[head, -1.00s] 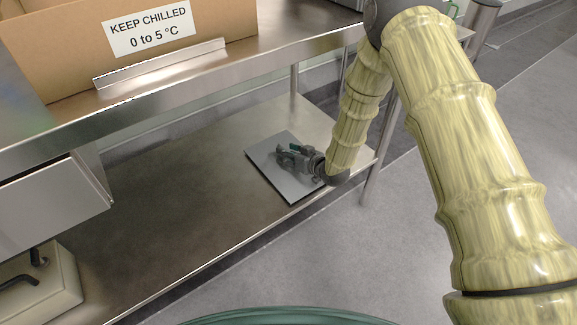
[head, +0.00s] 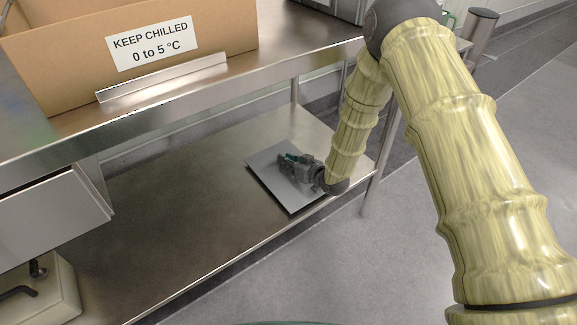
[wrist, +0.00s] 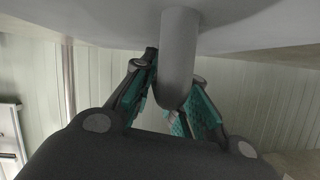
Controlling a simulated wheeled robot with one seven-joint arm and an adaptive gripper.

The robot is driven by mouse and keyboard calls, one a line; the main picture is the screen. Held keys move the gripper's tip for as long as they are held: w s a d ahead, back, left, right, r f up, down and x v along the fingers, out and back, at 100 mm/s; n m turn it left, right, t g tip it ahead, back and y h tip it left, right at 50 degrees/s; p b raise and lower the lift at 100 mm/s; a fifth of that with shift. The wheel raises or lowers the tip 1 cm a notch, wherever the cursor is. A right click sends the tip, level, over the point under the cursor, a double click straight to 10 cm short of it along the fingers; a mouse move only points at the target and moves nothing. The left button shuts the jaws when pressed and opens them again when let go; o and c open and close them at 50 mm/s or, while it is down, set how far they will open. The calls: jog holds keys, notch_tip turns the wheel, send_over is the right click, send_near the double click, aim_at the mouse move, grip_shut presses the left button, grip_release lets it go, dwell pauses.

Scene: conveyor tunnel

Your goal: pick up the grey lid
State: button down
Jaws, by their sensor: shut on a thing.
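The grey lid (head: 266,172) is a flat square plate at the right end of the steel lower shelf in the head view. I cannot tell whether it touches the shelf. In the wrist view the lid (wrist: 250,22) fills the top, and its rounded grey handle (wrist: 180,50) points down into the picture. My gripper (head: 287,160) lies low over the lid. In the wrist view my gripper (wrist: 176,78) has its green-padded fingers on both sides of the handle, shut on it. The fingers partly hide the handle in the head view.
The steel lower shelf (head: 170,220) is bare left of the lid. The worktop (head: 200,95) above carries a cardboard box (head: 70,50) labelled "KEEP CHILLED". A table leg (head: 372,195) stands close right of the lid. A drawer (head: 50,215) is at left.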

notch_tip(320, 180, up, 3)
jog(key=shift+r+p, duration=0.1)
jog(key=shift+p, duration=0.6)
jog(key=s+d+r+p, duration=0.1)
jog(key=s+d+p, duration=0.2)
jog(key=s+d, duration=0.7)
jog(key=shift+s+d+p, duration=0.3)
jog(key=shift+s+d, duration=0.1)
jog(key=shift+d, duration=0.55)
